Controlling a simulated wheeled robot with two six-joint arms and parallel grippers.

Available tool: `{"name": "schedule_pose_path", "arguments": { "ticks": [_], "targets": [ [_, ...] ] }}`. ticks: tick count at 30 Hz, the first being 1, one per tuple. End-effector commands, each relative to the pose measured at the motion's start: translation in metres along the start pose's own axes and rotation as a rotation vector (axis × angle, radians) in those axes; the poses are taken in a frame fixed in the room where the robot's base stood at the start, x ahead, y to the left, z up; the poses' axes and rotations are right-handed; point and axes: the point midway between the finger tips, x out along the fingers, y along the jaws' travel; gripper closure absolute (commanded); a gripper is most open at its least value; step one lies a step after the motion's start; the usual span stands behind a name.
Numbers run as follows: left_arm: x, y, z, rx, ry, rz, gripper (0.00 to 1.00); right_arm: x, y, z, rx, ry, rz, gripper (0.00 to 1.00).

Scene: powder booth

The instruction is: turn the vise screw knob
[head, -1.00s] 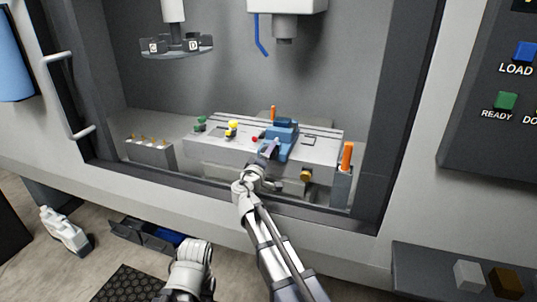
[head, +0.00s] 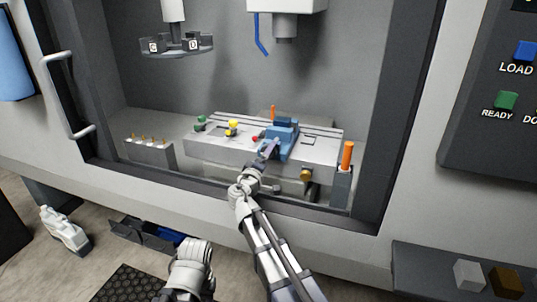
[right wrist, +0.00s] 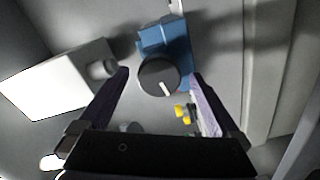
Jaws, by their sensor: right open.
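The blue vise (head: 283,133) stands on the grey machine table (head: 215,148) inside the booth. Its round dark screw knob (right wrist: 158,76) carries a white mark and faces me in the right wrist view, with the blue vise body (right wrist: 168,38) behind it. My right gripper (right wrist: 160,73) is open, its purple fingers on either side of the knob; I cannot tell whether they touch it. In the head view my right gripper (head: 269,149) is at the near side of the vise and hides the knob. My left gripper is out of view.
An orange-handled tool (head: 347,156) stands right of the table. Small green and yellow pieces (head: 233,126) sit left of the vise. A grey rack (head: 149,150) stands at the left. The spindle (head: 284,28) hangs above. The booth's front sill lies under my right arm.

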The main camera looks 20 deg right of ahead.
Motion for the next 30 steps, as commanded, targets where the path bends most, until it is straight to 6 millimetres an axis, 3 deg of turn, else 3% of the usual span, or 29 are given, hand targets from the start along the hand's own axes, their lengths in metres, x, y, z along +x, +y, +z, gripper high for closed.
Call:
{"name": "schedule_pose_path", "arguments": {
  "ticks": [3,10,25,30],
  "targets": [
    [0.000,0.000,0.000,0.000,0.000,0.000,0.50,-0.025,0.001,0.002,0.000,0.002,-0.001,0.01],
    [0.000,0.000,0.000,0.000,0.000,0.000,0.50,-0.052,0.000,0.001,0.000,0.001,-0.001,0.01],
    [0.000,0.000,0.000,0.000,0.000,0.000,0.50,-0.059,0.000,0.001,-0.016,-0.001,0.000,0.01],
    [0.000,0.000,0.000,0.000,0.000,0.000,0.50,-0.060,0.000,0.001,-0.236,-0.001,0.000,0.01]
  ]
}}
